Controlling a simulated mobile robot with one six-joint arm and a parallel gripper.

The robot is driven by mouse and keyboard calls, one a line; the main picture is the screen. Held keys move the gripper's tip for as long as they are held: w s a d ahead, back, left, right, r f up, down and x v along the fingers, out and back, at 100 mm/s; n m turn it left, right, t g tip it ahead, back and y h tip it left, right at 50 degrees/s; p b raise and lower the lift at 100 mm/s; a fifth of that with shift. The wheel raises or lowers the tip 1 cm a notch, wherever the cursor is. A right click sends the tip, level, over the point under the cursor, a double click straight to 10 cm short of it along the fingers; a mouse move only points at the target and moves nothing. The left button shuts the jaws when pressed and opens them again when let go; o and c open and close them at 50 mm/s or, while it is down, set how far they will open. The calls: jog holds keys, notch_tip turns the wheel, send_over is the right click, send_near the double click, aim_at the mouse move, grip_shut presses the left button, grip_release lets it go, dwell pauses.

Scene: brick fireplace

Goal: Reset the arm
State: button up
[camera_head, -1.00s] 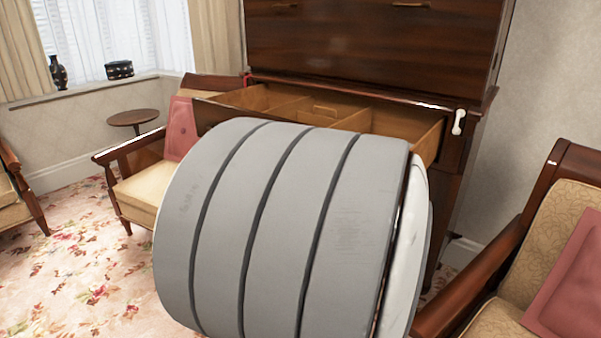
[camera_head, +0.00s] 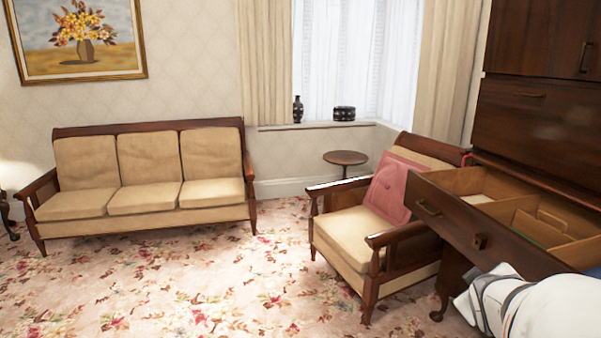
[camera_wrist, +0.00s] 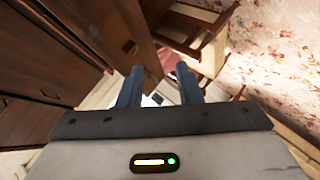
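My gripper (camera_wrist: 158,78) shows in the wrist view with its two blue-grey fingers apart and nothing visibly held between them. In the head view only a white and grey part of my arm shows at the lower right, in front of the drawer, and I cannot make out the fingers there. The wooden drawer (camera_head: 453,221) of the dark cabinet (camera_head: 530,125) is pulled open, with divided compartments inside. The drawer's right end runs out of the picture.
An armchair (camera_head: 345,238) with a pink cushion (camera_head: 392,187) stands just left of the drawer. A beige sofa (camera_head: 147,201) is against the far wall, and a small round table (camera_head: 345,158) is near the window. The flowered carpet (camera_head: 190,285) between is clear.

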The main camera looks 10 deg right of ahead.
jog(key=s+a+r+m+g+y+p, duration=0.1)
jog(key=s+a+r+g+y+p, duration=0.1)
jog(key=a, duration=0.6)
jog(key=s+a+r+m+g+y+p, duration=0.1)
jog(key=s+a+r+g+y+p, duration=0.1)
jog(key=a+p, duration=0.4)
jog(key=s+a+r+m+g+y+p, duration=0.1)
jog(key=s+a+r+g+y+p, duration=0.1)
jog(key=a, duration=1)
notch_tip(320, 180, up, 2)
jog(key=s+y+p, duration=0.1)
jog(key=s+p, duration=0.1)
jog(key=s, duration=0.1)
jog(key=shift+a+r, duration=0.1)
